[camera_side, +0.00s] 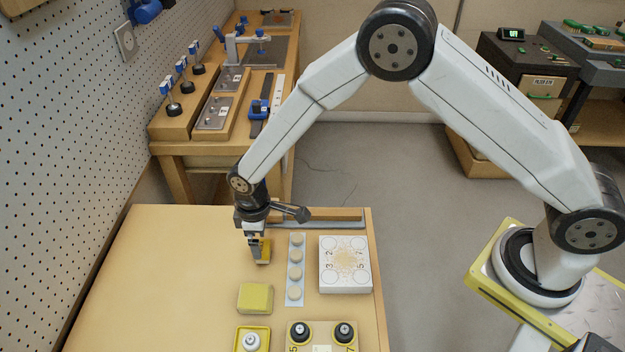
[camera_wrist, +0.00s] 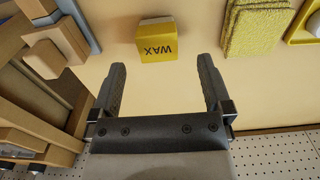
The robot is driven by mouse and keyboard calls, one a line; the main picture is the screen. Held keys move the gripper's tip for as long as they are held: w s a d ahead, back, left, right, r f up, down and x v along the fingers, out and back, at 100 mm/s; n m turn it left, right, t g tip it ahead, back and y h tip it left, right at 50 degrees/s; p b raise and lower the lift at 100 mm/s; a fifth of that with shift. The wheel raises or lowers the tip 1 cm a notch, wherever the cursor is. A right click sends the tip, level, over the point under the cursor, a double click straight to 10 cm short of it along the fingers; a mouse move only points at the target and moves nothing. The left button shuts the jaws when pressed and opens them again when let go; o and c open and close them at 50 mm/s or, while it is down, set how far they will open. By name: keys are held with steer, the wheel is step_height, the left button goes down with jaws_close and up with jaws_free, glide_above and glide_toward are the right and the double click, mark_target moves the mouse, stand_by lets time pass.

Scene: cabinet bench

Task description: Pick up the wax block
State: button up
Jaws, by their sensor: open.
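The wax block (camera_wrist: 157,47) is a small yellow block with a pale end and the word WAX on its face. In the wrist view it lies on the tabletop just ahead of my gripper (camera_wrist: 163,72), roughly centred between the fingertips. The fingers are apart with nothing between them. In the side view my gripper (camera_side: 254,258) points down near the back of the table, and the wax block (camera_side: 265,250) shows right beside the fingers, partly hidden by them. I cannot tell from there whether they touch.
A yellow sponge-like pad (camera_side: 256,298) lies on the table nearer the camera. To the right are a strip of round discs (camera_side: 295,270) and a white numbered box (camera_side: 345,265). A yellow tray (camera_side: 253,339) stands in front. The table's left side is clear.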

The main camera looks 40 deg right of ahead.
mark_target(262, 248)
steer(key=shift+w+d+f, duration=0.1)
steer(key=shift+f, duration=2.5)
steer(key=shift+c, duration=0.2)
steer(key=c, duration=1.3)
steer(key=shift+o, duration=0.2)
steer(key=shift+r, duration=0.15)
steer(key=shift+r, duration=0.4)
steer(key=s+d+r, duration=0.5)
steer(key=s+r, duration=0.7)
steer(key=s, duration=0.1)
